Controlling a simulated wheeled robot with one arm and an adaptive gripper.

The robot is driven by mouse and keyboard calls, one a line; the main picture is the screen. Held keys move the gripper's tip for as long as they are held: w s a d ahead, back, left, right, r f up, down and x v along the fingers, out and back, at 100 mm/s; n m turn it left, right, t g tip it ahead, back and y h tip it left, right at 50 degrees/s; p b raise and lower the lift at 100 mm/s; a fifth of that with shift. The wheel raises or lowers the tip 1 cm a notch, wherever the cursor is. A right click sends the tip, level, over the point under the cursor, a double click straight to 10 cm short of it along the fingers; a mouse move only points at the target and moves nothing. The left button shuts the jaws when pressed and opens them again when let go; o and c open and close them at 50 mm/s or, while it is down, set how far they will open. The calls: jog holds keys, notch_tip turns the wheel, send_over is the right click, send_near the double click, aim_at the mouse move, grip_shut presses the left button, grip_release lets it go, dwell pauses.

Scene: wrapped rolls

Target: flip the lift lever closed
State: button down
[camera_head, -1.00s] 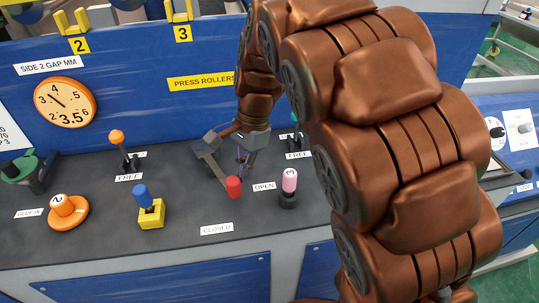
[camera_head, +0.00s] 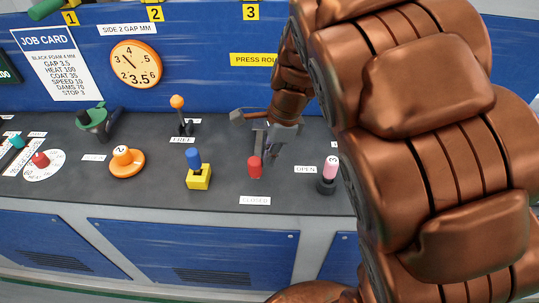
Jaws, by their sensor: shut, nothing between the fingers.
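A red-knobbed lever (camera_head: 255,167) stands on the dark console, behind the CLOSED label (camera_head: 255,200) and left of the OPEN label (camera_head: 305,169). No label naming it as the lift lever is readable. My gripper (camera_head: 268,143) is shut and empty, low over the console just behind and slightly right of the red knob. Part of its linkage sticks out to the left. The fingertips overlap the lever in this view, so I cannot tell whether they touch it. The lever's shaft and pivot are mostly hidden.
A blue-knobbed lever on a yellow block (camera_head: 199,178) stands to the left, and a pink knob (camera_head: 330,170) to the right. An orange-topped lever (camera_head: 179,108) and an orange dial (camera_head: 127,162) are farther left. My arm hides the console's right side.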

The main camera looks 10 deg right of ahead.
jog(key=shift+a+r, duration=0.1)
jog(key=shift+a, duration=0.1)
jog(key=p+v, duration=0.6)
jog(key=v, duration=0.4)
jog(key=shift+d, duration=0.25)
jog(key=shift+s, duration=0.15)
jog(key=s+d+f+n+g+h, duration=0.1)
jog(key=s+d+f+n, duration=0.1)
jog(key=s+n, duration=0.6)
jog(key=s+d+f+n+h, duration=0.1)
jog(key=s+d+n, duration=0.3)
jog(key=s+n, duration=0.5)
jog(key=s+f, duration=0.1)
jog(key=s, duration=0.6)
jog(key=shift+g+h, duration=0.4)
